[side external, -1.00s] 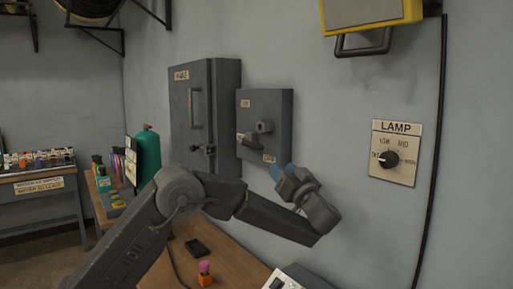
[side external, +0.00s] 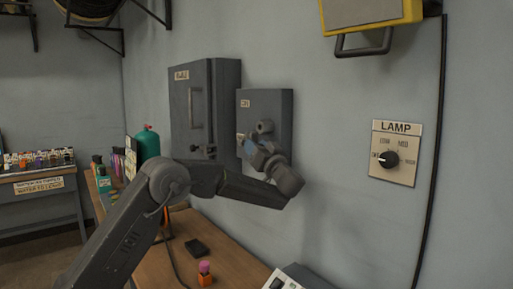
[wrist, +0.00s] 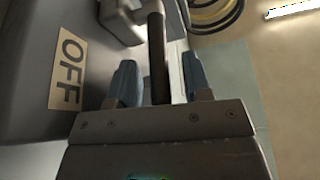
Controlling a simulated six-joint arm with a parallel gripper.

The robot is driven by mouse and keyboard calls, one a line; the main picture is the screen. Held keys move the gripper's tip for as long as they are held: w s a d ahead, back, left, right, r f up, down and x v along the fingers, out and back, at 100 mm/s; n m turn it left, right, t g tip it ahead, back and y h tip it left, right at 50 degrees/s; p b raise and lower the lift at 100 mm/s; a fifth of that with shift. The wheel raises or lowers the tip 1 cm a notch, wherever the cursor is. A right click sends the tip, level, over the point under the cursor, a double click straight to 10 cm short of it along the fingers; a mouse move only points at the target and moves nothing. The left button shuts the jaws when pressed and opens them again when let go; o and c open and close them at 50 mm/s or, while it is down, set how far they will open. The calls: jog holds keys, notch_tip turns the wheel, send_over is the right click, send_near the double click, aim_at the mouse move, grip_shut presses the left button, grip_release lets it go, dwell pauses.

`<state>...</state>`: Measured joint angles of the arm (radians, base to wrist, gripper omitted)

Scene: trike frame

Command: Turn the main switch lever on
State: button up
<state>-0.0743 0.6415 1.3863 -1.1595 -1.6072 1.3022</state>
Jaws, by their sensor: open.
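The main switch is a grey wall box (side external: 280,105) with a small label near its top. In the wrist view an OFF label (wrist: 67,68) shows on the box face, with the dark lever bar (wrist: 157,55) to its right. My gripper (wrist: 158,85) is open, its two blue fingertips on either side of the lever bar with gaps to both. In the side view my gripper (side external: 246,146) is in front of the lower part of the box and hides most of the lever; a round grey knob-like part (side external: 265,127) shows above it.
A taller grey cabinet (side external: 188,110) with a handle stands left of the switch box. A LAMP dial panel (side external: 396,153) is on the wall at right. The wooden bench (side external: 225,255) below holds a small dark object (side external: 198,248) and an orange-pink item (side external: 205,272).

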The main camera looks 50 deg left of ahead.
jog(key=shift+a+r, duration=0.1)
jog(key=shift+a, duration=0.1)
grip_shut()
dwell(0.4)
